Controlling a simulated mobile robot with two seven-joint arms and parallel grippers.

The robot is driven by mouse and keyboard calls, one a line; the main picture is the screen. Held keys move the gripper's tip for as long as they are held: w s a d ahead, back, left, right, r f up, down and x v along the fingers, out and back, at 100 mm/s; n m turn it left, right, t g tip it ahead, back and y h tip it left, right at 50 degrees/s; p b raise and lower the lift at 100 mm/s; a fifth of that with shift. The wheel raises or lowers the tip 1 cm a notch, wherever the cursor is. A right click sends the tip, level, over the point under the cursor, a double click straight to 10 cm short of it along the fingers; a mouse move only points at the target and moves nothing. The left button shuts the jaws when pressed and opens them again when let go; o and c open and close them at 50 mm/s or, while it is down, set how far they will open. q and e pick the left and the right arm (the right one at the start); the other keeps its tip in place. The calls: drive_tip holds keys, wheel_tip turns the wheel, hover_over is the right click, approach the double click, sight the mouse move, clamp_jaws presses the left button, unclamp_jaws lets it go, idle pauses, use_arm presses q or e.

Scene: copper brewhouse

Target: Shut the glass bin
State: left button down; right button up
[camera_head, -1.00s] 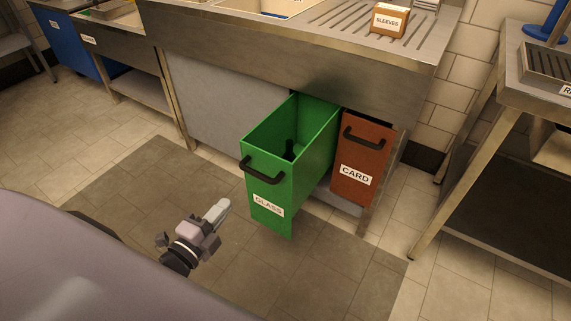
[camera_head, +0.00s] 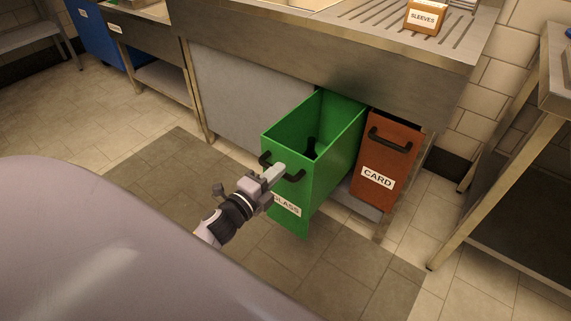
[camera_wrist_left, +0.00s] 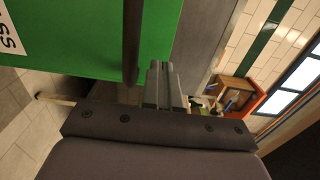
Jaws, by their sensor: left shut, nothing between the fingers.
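The green glass bin (camera_head: 325,165) is pulled well out from under the steel counter, with a dark bottle-like thing inside. Its black handle (camera_head: 294,176) is on the front face, above the GLASS label. My left gripper (camera_head: 276,174) is shut and empty, its fingertips in front of the handle and overlapping it in the head view. In the left wrist view the shut fingers (camera_wrist_left: 161,80) are beside the dark handle bar (camera_wrist_left: 131,45), with the green front behind. I cannot tell whether they touch it. My right gripper is not in view.
The brown CARD bin (camera_head: 386,165) sits under the counter (camera_head: 330,45), right of the glass bin. A SLEEVES box (camera_head: 424,19) stands on the counter. A steel table (camera_head: 520,130) stands at the right. Floor in front is clear.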

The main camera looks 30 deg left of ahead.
sight(293, 156)
use_arm(q)
drive_tip(key=w, duration=0.2)
drive_tip(key=shift+w+d, duration=0.1)
drive_tip(key=shift+w, duration=0.95)
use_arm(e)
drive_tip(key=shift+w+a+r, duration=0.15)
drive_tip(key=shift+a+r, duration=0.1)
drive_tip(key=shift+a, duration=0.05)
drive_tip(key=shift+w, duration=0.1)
